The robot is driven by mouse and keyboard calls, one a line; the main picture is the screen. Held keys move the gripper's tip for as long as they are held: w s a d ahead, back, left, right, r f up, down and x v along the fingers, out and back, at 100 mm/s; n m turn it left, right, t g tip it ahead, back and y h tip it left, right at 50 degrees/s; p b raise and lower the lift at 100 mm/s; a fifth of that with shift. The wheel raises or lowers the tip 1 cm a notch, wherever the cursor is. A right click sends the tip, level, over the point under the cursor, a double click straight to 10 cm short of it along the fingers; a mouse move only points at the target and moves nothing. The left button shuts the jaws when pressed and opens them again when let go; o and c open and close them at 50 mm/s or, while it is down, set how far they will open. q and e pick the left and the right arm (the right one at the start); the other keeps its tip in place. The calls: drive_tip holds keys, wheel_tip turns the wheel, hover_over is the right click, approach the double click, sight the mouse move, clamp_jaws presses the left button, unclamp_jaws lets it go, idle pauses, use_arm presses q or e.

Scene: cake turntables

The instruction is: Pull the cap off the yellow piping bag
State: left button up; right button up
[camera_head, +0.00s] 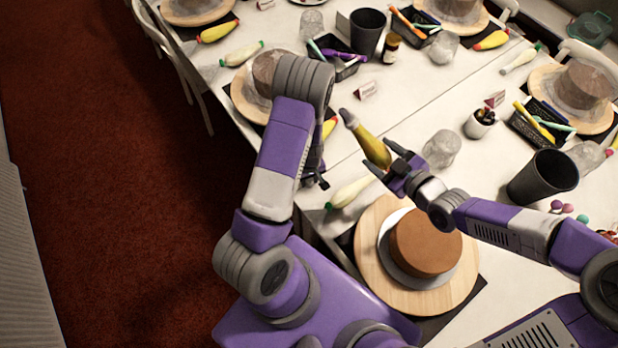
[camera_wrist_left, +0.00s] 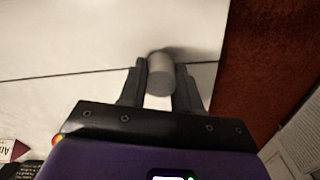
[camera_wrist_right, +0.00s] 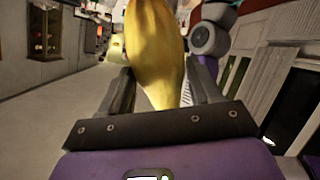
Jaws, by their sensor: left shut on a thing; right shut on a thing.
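The yellow piping bag (camera_head: 374,149) is held up tilted above the table in my right gripper (camera_head: 385,172), its grey tip at the upper left. In the right wrist view the yellow bag (camera_wrist_right: 154,50) sits between the right fingers (camera_wrist_right: 160,95), its far end out of frame. My left gripper (camera_head: 317,182) is lower left of the bag, apart from it. In the left wrist view the left fingers (camera_wrist_left: 160,85) are shut on a small grey cylinder, the cap (camera_wrist_left: 161,74), with no bag attached. In the head view I cannot make out the cap.
A brown cake (camera_head: 426,242) stands on a wooden turntable (camera_head: 374,270) below my right gripper. A pale piping bag (camera_head: 350,192) lies beside it. A glass jar (camera_head: 441,149) and black cup (camera_head: 543,177) stand to the right. Another cake (camera_head: 262,72) is behind my left arm.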

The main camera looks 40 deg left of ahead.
sight(376, 139)
use_arm(q)
drive_tip(key=shift+f, duration=0.2)
use_arm(e)
drive_tip(key=shift+f, duration=0.1)
use_arm(q)
drive_tip(key=o, duration=1.1)
wheel_tip(376, 139, up, 6)
drive_tip(key=p, duration=0.5)
use_arm(e)
wheel_tip(376, 139, up, 5)
drive_tip(key=shift+r, duration=0.1)
drive_tip(key=shift+o, duration=0.5)
drive_tip(key=shift+c, duration=0.9)
